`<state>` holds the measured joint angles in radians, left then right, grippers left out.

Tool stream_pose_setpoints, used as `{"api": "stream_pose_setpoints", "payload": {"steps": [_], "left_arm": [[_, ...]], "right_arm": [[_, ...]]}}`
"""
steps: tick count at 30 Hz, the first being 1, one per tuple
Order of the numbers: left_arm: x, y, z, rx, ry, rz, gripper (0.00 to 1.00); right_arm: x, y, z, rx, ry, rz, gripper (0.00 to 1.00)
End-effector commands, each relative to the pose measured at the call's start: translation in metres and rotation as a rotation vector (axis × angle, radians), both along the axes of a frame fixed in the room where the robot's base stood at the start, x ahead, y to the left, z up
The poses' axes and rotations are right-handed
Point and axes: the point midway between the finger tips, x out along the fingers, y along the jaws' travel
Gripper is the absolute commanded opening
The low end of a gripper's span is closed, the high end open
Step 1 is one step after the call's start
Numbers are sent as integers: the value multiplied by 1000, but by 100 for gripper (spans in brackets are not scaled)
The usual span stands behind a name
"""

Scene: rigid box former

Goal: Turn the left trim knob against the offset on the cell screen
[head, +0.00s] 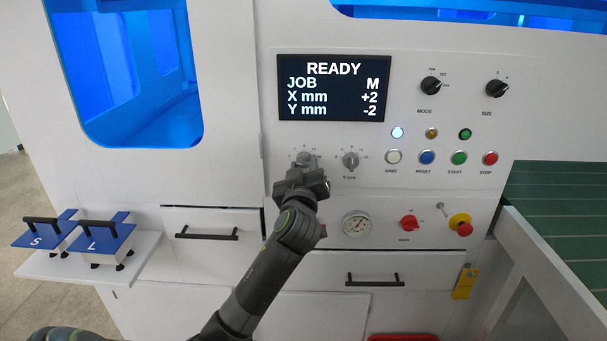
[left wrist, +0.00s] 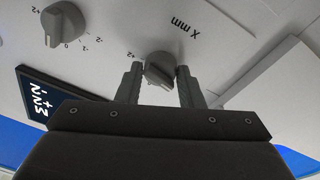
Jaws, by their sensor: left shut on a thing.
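The cell screen (head: 334,88) reads READY, JOB M, X mm +2, Y mm -2. The left trim knob, a grey knob under the screen, is mostly covered by my left gripper (head: 304,168) in the head view. In the left wrist view the knob (left wrist: 159,68), labelled X mm, sits between the two fingers of my left gripper (left wrist: 159,78), which is shut on it. The Y mm knob (head: 350,160) is just to the right, and it also shows at the upper left of the left wrist view (left wrist: 64,24). My right gripper is not in view.
Several coloured buttons, including a blue one (head: 427,157), lie right of the knobs. A gauge (head: 357,224), a red switch (head: 408,222) and an emergency stop (head: 460,223) are below. Blue S (head: 39,236) and L (head: 99,240) blocks stand on a left shelf (head: 137,262).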

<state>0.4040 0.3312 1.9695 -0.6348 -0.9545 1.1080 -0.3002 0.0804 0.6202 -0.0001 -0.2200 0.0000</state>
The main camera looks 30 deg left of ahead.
Motion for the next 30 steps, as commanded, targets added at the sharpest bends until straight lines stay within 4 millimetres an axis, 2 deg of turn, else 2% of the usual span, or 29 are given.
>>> {"api": "stream_pose_setpoints", "payload": {"steps": [17, 18, 22, 30], "left_arm": [[0, 0, -1, -30, -15, 0, 11], [0, 0, -1, -30, -15, 0, 36], [0, 0, -1, -28, -16, 0, 53], [0, 0, -1, -28, -16, 0, 55]], "right_arm": [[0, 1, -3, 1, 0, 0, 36], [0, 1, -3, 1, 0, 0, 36], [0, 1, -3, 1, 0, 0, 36], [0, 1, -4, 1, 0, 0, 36]]}}
